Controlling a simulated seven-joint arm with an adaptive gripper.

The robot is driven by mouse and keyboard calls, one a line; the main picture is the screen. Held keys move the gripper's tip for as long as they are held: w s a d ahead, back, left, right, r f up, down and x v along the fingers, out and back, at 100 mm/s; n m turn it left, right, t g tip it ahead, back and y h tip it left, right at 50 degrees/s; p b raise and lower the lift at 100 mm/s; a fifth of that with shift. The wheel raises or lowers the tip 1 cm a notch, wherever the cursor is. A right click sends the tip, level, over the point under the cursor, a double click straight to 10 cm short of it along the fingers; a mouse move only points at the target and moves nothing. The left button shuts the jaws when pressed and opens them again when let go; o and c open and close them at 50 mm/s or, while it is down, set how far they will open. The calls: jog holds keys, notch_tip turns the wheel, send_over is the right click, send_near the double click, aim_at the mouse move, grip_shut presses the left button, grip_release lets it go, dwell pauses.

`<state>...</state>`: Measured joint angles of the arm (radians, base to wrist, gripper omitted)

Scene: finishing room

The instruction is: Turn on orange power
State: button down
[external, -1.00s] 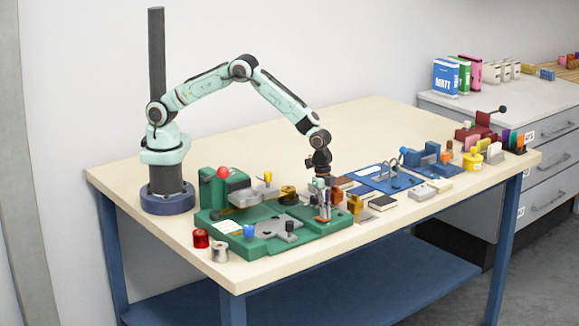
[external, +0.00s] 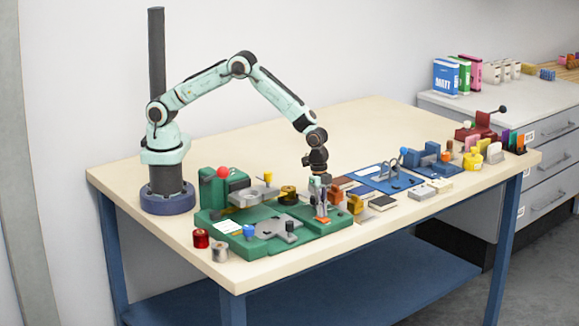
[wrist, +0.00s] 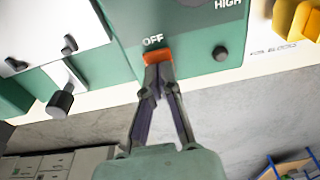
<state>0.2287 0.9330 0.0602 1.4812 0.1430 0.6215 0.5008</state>
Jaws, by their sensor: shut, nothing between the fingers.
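An orange power switch (wrist: 158,56) sits on the green machine's panel, just below the white word OFF in the wrist view. It also shows as a small orange spot in the external view (external: 322,220). My gripper (wrist: 157,72) is shut and empty. Its fingertips are at the switch's lower edge in the wrist view and cover part of it. They look to be touching it or very close; I cannot tell which. In the external view my gripper (external: 321,208) points down at the right part of the green machine (external: 310,238).
A dark knob (wrist: 220,53) is right of the switch, below the word HIGH. A black-handled lever (wrist: 60,103) stands to the left. Yellow parts (external: 356,205) stand close to the right of the machine. The back of the table (external: 300,135) is clear.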

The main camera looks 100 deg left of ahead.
aim_at(326, 220)
notch_tip(326, 220, up, 14)
jog(key=w+d, duration=0.1)
dwell(0.5)
jog(key=shift+w, duration=0.1)
